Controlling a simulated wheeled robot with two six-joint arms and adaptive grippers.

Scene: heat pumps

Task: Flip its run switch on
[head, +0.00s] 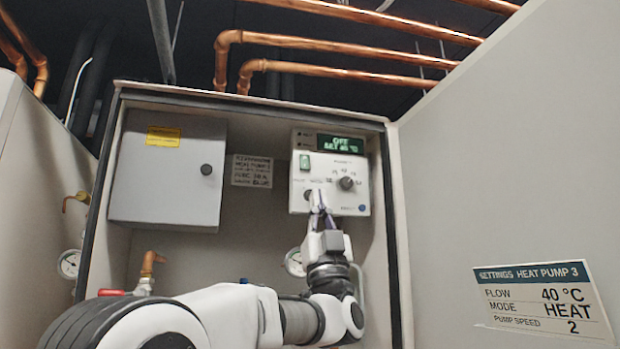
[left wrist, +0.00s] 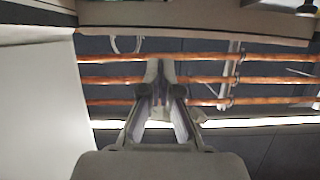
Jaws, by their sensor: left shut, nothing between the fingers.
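The control panel (head: 336,172) is a pale box on the right of the open cabinet's back wall. Its green display (head: 340,145) reads OFF, with a smaller line below that seems to show 40 °C. A green rocker switch (head: 305,162), which looks like the run switch, sits at the panel's upper left. My left gripper (head: 318,194) is shut and empty, pointing up in front of the panel's lower left, below the switch. I cannot tell whether it touches the panel. Its fingers also show in the left wrist view (left wrist: 160,70). My right gripper is not in view.
A knob (head: 346,183) is on the panel's right, and a dark round knob (head: 308,195) is beside my fingertips. A grey box (head: 168,185) is at left. The open door (head: 520,150) at right bears a settings label (head: 543,300): 40 °C, HEAT, 2. Copper pipes (head: 330,43) run above.

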